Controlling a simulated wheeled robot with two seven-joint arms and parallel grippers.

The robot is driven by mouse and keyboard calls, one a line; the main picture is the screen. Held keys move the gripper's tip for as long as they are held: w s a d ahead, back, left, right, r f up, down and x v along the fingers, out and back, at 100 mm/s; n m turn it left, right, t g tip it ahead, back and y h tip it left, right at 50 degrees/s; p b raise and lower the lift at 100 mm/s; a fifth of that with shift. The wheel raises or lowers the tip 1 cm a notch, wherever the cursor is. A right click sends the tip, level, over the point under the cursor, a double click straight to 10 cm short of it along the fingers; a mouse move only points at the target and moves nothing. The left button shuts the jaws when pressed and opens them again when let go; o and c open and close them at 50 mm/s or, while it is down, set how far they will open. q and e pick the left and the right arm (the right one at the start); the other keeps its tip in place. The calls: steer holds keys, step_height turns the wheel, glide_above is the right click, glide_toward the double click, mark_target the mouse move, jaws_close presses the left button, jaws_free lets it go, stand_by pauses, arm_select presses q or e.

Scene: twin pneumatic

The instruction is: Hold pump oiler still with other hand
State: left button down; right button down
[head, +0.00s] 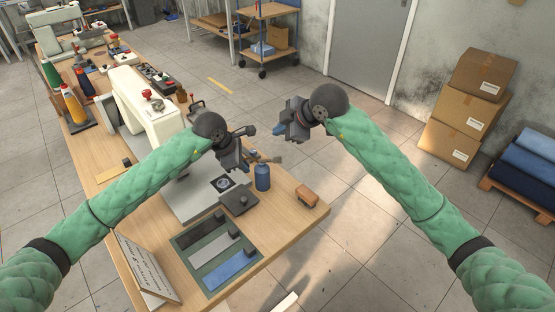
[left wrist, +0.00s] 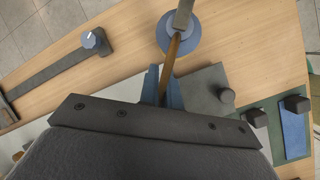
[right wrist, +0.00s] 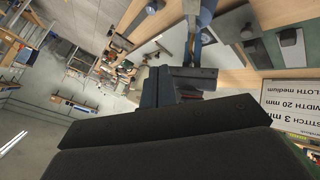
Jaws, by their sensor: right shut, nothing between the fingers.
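The pump oiler (head: 262,177) is a blue bottle standing upright on the wooden table, below and right of my left gripper (head: 247,157) in the head view. The left wrist view shows the oiler (left wrist: 180,42) from above, with a thin brown rod running from its top to between my left fingers (left wrist: 163,88). The fingers sit close on either side of the rod; whether they clamp it is unclear. My right gripper (head: 279,132) is shut and empty, above and right of the oiler, apart from it. Its fingers show in the right wrist view (right wrist: 157,85).
A white sewing machine (head: 143,109) stands left of the grippers. Floor is clear to the right, before stacked boxes (head: 462,120).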

mark_target(278, 159)
steer(key=shift+d+f, duration=0.1)
steer(key=shift+f, duration=3.8)
steer(key=shift+f, duration=0.4)
steer(key=shift+f, duration=1.15)
stand_by(0.6)
steer(key=shift+r, duration=1.6)
steer(key=shift+r, duration=0.15)
steer(key=shift+r, duration=2.35)
